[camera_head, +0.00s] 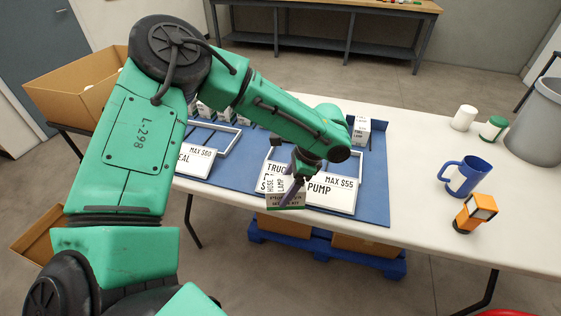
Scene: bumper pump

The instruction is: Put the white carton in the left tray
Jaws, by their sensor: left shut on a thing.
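My left gripper (297,180) is shut on a white carton (285,200) with dark print and a green strip along its bottom edge. The carton is at the front edge of the right tray (342,197), in front of its sign reading "PUMP" and "MAX $55". I cannot tell whether it touches the tray or hangs just above it. The left tray (222,141), with a white sign reading "MAX $60", is to the left, partly hidden by my left arm. My right gripper is not in view.
Several small cartons (206,112) stand behind the left tray, and another carton (360,130) stands at the back right of the blue mat (374,190). A blue mug (463,177), an orange lamp (475,213), white and green-lidded jars (464,118) and a grey bin (538,122) are on the right.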

